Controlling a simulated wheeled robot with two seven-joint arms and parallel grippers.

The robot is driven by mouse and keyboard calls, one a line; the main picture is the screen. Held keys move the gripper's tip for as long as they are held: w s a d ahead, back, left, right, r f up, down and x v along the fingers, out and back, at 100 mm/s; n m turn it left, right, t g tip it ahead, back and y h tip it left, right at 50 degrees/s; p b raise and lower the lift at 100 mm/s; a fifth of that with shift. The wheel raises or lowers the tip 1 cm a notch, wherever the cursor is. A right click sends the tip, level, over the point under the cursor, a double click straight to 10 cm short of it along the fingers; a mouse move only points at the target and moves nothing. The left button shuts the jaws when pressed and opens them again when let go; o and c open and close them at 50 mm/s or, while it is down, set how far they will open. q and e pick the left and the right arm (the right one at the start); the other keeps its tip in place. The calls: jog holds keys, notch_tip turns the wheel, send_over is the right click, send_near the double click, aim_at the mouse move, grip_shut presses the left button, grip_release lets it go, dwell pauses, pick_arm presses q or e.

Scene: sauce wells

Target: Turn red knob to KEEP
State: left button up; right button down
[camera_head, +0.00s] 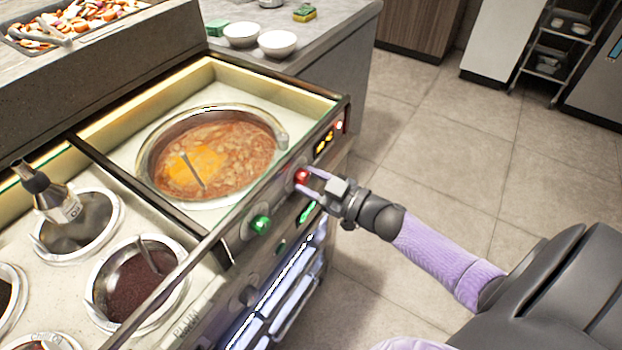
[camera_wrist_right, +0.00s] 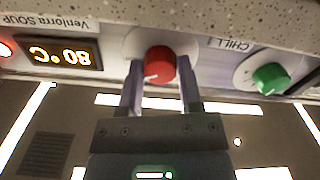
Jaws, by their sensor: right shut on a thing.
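The red knob (camera_head: 301,176) is on the front panel of the counter, below the soup well. It also shows in the right wrist view (camera_wrist_right: 159,64), between my gripper's two fingers. My right gripper (camera_head: 312,182) is at the knob and shut on it, with a finger on each side in the right wrist view (camera_wrist_right: 160,92). The marks around the red knob are too small or hidden to read, so I cannot tell its setting. My left gripper is not in view.
A green knob (camera_head: 260,224) sits beside the red one, near a CHILL label in the wrist view. A lit display (camera_wrist_right: 58,55) reads 80 °C. The soup well (camera_head: 215,150) and smaller sauce wells lie above the panel. Open floor (camera_head: 440,130) is at right.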

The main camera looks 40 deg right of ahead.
jog(key=n, duration=1)
jog(key=shift+n, duration=1.3)
jog(key=shift+c, duration=1.3)
grip_release()
